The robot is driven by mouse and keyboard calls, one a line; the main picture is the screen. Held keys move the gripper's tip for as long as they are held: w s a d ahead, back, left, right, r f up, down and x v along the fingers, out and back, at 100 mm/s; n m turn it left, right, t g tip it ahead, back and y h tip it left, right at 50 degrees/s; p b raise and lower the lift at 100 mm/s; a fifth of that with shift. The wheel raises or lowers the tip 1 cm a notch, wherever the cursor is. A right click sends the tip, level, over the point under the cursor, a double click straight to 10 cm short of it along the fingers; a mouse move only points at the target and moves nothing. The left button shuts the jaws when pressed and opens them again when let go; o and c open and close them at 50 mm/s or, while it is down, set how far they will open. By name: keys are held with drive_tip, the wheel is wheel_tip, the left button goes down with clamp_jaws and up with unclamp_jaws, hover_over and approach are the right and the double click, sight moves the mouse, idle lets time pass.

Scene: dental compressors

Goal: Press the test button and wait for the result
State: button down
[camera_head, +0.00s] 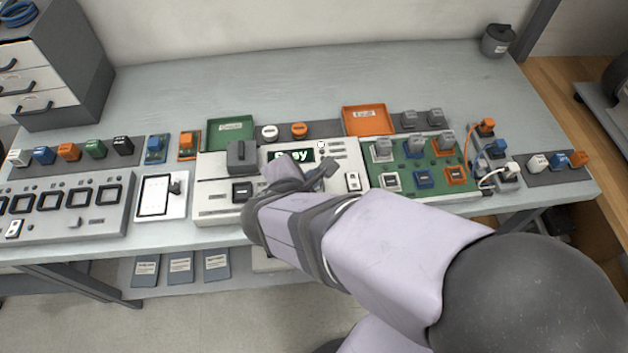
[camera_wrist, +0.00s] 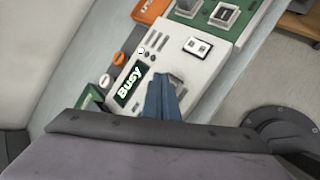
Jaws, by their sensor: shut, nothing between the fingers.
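The tester (camera_head: 222,207) is a pale box in the middle of the bench. Its green-lit display (camera_head: 291,157) reads "Busy", clearly legible on the display in the wrist view (camera_wrist: 129,86). My gripper (camera_head: 322,176) is shut and empty over the tester's front panel, just below the display. In the wrist view the closed fingers (camera_wrist: 163,92) point at the panel beside the display. I cannot make out a button labelled as test; the panel under the fingertips is hidden. I cannot tell whether the fingertips touch it. A white switch (camera_head: 352,181) sits right of the gripper.
A green tray (camera_head: 230,131) and an orange tray (camera_head: 368,121) stand behind the tester. A green board (camera_head: 420,180) with several blocks lies to the right. A white-screen tablet (camera_head: 154,195) lies left.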

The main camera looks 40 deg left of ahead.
drive_tip(key=shift+r+p, duration=2.1)
drive_tip(key=shift+r, duration=0.45)
